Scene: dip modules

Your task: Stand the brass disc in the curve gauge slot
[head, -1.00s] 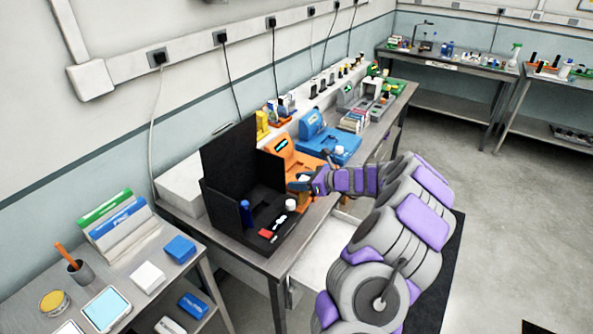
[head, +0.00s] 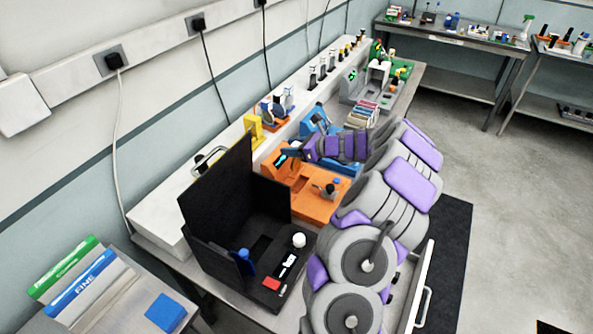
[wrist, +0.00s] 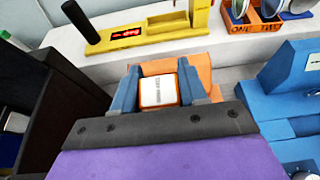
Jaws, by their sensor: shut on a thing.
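I cannot pick out a brass disc for sure. A yellow device with a red display (wrist: 140,35), perhaps the curve gauge, is beyond the fingers in the wrist view; its yellow body (head: 253,130) also shows in the head view. Its slot cannot be made out.
A black open-fronted box (head: 232,205) stands left of the orange machine. A blue machine (wrist: 295,85) is on the right. An orange rack of discs (wrist: 275,22) stands behind. A drawer (head: 424,290) is open at the bench front.

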